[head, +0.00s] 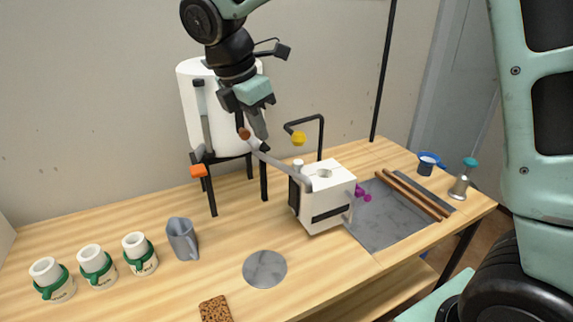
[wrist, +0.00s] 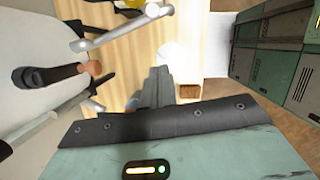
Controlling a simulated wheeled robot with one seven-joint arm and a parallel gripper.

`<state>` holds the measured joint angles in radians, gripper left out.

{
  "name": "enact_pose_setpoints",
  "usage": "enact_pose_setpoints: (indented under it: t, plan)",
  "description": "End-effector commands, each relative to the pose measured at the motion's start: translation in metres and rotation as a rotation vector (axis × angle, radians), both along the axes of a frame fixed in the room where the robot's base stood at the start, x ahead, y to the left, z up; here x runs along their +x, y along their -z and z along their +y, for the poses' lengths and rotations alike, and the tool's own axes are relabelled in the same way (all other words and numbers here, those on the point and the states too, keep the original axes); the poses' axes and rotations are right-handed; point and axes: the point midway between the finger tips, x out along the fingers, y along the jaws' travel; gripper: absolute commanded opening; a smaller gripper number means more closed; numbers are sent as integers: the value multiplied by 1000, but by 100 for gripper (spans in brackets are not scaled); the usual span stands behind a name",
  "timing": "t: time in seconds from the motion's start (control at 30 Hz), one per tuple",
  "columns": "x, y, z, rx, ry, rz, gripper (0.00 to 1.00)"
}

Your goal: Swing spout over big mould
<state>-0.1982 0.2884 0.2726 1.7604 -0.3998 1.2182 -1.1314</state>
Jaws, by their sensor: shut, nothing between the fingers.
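The white tank (head: 195,100) stands on a black stand at the back. A grey spout (head: 278,163) runs from near it toward the white block mould (head: 338,187), with a brown knob (head: 244,133) near its upper end. In the head view the spout's bent tip overlaps the mould's left top corner, left of the round top hole (head: 323,173); its height above the mould is unclear. My gripper (head: 261,134) is shut and empty, pointing down beside the knob. In the wrist view the fingers (wrist: 158,82) are right of the knob (wrist: 92,68) and below the spout (wrist: 120,28), apart from both.
A black bent rod with a yellow ball (head: 299,139) rises behind the mould. An orange handle (head: 199,170) is under the tank. Cups (head: 92,262), a grey jug (head: 182,240) and a round disc (head: 265,269) are front left. A grey slab (head: 385,220) lies right.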

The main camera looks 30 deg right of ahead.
Motion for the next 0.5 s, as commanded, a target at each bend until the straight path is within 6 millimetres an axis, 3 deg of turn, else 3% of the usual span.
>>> enact_pose_setpoints:
  t: [0.4, 0.5]
  plan:
    - [4, 76, -25, -2, 1, 7, 0]
    - [6, 86, -35, -1, 6, 3, 0]
